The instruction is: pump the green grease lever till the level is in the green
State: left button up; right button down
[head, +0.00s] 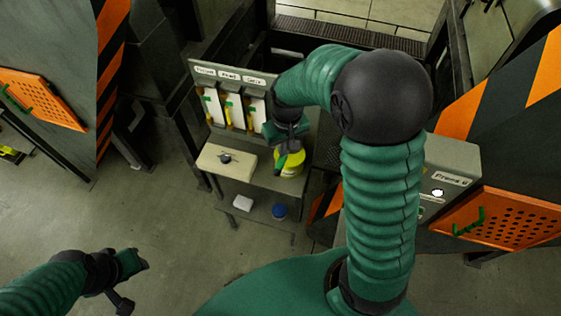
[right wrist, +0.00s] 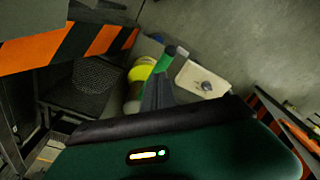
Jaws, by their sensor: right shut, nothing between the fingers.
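My right gripper (head: 284,143) is shut and empty above the cart shelf, beside a yellow round part (head: 292,162). A green lever-like bar (head: 278,164) shows just below the gripper, in front of the yellow part. In the right wrist view, the dark fingers (right wrist: 157,92) reach close to the green bar (right wrist: 179,63), with the yellow part (right wrist: 141,71) to their left. I cannot tell whether they touch the bar. Three upright white gauges (head: 231,108) with green and yellow marks stand behind; their levels are too small to read. My left gripper (head: 132,263) is low at the left, its jaws unclear.
A beige box (head: 226,158) with a dark knob sits on the cart's upper shelf. A blue round item (head: 279,211) and a white block (head: 243,203) are on the lower shelf. An orange perforated panel (head: 500,222) is at right. Open floor lies left of the cart.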

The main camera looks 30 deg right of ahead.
aim_at(281, 163)
jog(key=f+b, duration=0.1)
jog(key=f, duration=0.1)
jog(key=f+b, duration=0.2)
jog(key=shift+w+a+f, duration=0.1)
jog(key=shift+w+f, duration=0.1)
jog(key=shift+a+f+b, duration=0.15)
jog(key=shift+f+b, duration=0.35)
jog(key=shift+b, duration=0.05)
